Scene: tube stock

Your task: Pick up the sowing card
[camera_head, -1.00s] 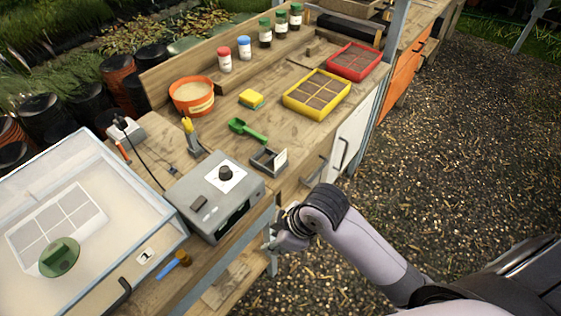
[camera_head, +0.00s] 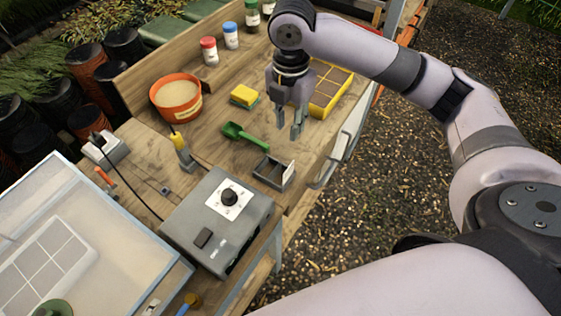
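A small pale card (camera_head: 290,172), likely the sowing card, stands upright at the right end of a small dark grey holder (camera_head: 262,174) on the wooden bench. My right gripper (camera_head: 288,133) points downward above the bench, just beyond the holder in the picture. Its two fingers are apart with nothing between them. It does not touch the card. My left gripper is not in view.
A green scoop (camera_head: 244,135) lies close to the holder. A grey control box (camera_head: 218,222) stands in front. A yellow seed tray (camera_head: 330,88) is partly behind my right gripper. An orange pot (camera_head: 177,98) and sponge (camera_head: 243,96) stand farther left.

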